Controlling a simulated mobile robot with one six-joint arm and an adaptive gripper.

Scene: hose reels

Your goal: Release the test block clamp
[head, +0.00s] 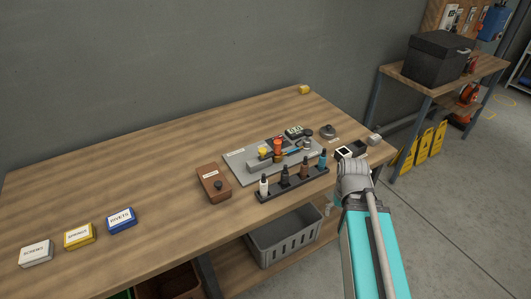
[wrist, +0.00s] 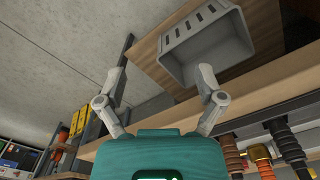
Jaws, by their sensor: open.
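A grey plate (head: 238,165) lies on the workbench, carrying a small grey block fixture (head: 258,163) with a yellow knob (head: 262,152), an orange-red knob (head: 278,144) and a blue handle (head: 293,152). Which of these parts is the test block clamp I cannot tell for sure. My gripper (wrist: 160,78) is open and empty in the wrist view, its fingers spread near the bench edge, with the fixture side at the lower right. In the head view my arm is at the bench's front right corner, right of the plate, and hides most of the gripper.
A dark rack (head: 292,188) of several bottles stands before the plate. A brown box (head: 213,184) is left of it. A grey basket (head: 285,238) sits on the shelf below, also in the wrist view (wrist: 182,62). Three labelled boxes lie far left; the bench between is clear.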

